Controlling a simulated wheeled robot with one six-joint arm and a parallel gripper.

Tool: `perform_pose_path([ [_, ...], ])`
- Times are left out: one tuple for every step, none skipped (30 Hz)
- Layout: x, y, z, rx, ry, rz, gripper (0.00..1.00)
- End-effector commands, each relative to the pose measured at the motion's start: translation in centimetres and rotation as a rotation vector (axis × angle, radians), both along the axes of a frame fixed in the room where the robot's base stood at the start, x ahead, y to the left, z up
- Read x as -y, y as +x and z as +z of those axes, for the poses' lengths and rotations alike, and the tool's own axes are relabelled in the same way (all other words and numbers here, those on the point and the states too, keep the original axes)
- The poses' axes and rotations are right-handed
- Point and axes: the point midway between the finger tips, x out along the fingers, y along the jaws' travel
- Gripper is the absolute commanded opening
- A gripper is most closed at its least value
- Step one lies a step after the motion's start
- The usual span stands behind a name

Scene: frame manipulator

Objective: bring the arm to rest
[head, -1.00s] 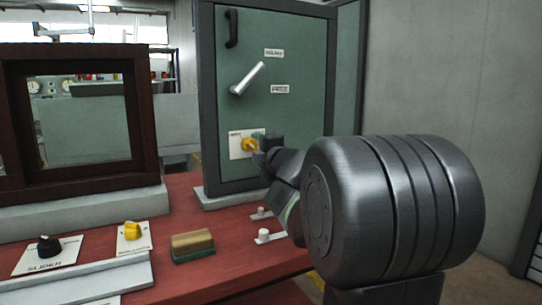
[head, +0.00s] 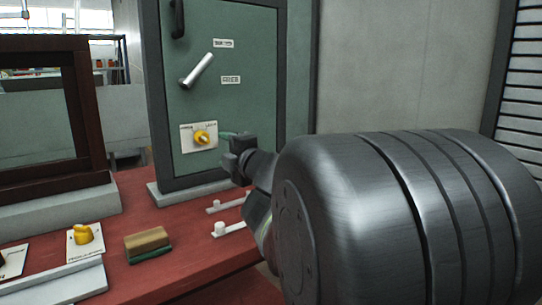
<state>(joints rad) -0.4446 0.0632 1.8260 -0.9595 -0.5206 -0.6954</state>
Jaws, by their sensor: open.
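My gripper (head: 236,148) is at the middle of the head view, in front of the green cabinet door (head: 215,120). It is open, and I see nothing held in it. A yellow knob (head: 203,138) on a white plate is just left of the gripper, with a visible gap between them in the picture. My large grey arm joint fills the lower right and hides part of the bench and the floor behind it.
A red bench (head: 185,225) carries a brown-topped block (head: 147,240), a yellow switch (head: 83,234) and two small white pegs. A dark wooden frame (head: 90,130) stands at left. A silver lever (head: 197,71) angles out from the door. A bare wall (head: 405,70) is at right.

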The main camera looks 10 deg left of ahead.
Motion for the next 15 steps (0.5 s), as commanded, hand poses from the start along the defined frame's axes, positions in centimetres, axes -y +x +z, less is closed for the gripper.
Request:
perform_pose_path([
  [-0.3, 0.2, -0.1, 0.0, 0.0, 0.001, 0.56],
  [-0.5, 0.4, -0.1, 0.0, 0.0, 0.002, 0.56],
  [-0.8, 0.6, -0.2, 0.0, 0.0, 0.002, 0.56],
  [-1.1, 0.9, -0.2, 0.0, 0.0, 0.003, 0.56],
  [-1.5, 1.2, -0.2, -0.001, -0.001, 0.002, 0.56],
  [-2.0, 1.7, -0.3, -0.001, -0.001, 0.002, 0.56],
  [-2.5, 2.0, -0.3, 0.0, 0.0, 0.003, 0.56],
  [-2.9, 2.4, -0.3, -0.001, -0.001, 0.004, 0.56],
  [-3.5, 2.9, -0.3, 0.0, 0.0, 0.003, 0.56],
  [-3.9, 3.3, -0.3, -0.001, 0.0, 0.002, 0.56],
  [-4.4, 3.7, -0.3, -0.001, 0.001, 0.002, 0.56],
  [-5.0, 4.2, -0.2, -0.001, 0.001, 0.003, 0.56],
  [-5.4, 4.6, -0.3, -0.001, 0.0, 0.002, 0.56],
  [-5.8, 4.9, -0.2, -0.001, 0.001, 0.002, 0.56],
  [-6.4, 5.5, -0.2, -0.001, 0.0, 0.002, 0.56],
])
